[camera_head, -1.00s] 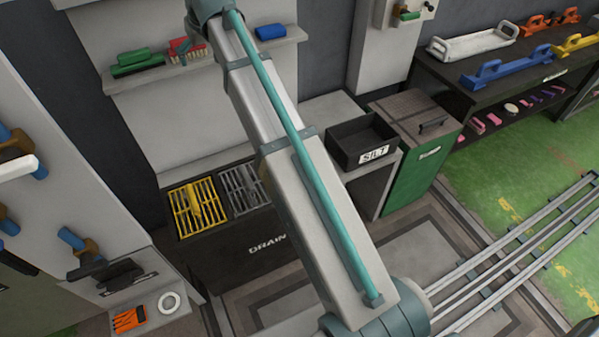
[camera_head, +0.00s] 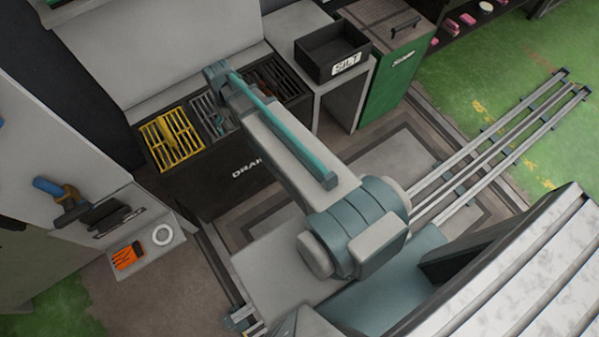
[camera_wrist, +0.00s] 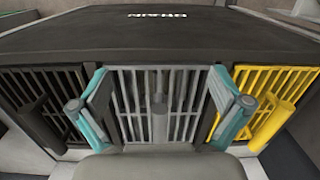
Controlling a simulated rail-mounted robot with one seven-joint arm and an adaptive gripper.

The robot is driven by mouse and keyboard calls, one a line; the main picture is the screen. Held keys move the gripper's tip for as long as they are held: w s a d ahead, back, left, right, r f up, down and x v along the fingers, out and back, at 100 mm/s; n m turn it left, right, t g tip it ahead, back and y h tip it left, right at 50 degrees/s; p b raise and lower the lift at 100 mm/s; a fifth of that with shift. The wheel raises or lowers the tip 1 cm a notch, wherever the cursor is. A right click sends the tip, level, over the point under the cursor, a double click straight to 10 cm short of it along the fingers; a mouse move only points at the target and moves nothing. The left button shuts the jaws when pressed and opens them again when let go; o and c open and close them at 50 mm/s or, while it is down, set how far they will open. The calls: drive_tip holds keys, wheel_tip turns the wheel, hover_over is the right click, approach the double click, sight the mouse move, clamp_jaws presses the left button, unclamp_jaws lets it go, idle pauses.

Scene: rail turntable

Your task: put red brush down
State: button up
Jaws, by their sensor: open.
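My gripper (camera_wrist: 160,104) is open in the wrist view, its two teal fingers wide apart. Between them is the upright handle of a grey slotted grate (camera_wrist: 128,84), and nothing is clearly gripped. No red brush shows in the wrist view.
The dark drain unit (camera_head: 210,183) also carries a yellow grate (camera_head: 170,138) and a dark grate (camera_wrist: 42,100). A black SILT bin (camera_head: 333,55) and a green cabinet (camera_head: 388,80) stand to the right. An orange item (camera_head: 128,256) and a white ring (camera_head: 162,235) lie at left.

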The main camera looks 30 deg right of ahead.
drive_tip(key=s+f+g, duration=0.2)
drive_tip(key=s+f, duration=0.4)
drive_tip(key=s, duration=0.6)
drive_tip(key=s+d+f+g, duration=0.1)
drive_tip(key=s+f, duration=0.5)
drive_tip(key=s, duration=0.6)
drive_tip(key=s+d+f+g, duration=0.1)
drive_tip(key=s+f+g, duration=0.2)
drive_tip(key=s+f, duration=0.4)
drive_tip(key=s, duration=0.5)
drive_tip(key=shift+d+m, duration=0.25)
drive_tip(key=shift+m, duration=0.15)
drive_tip(key=shift+s+f, duration=0.1)
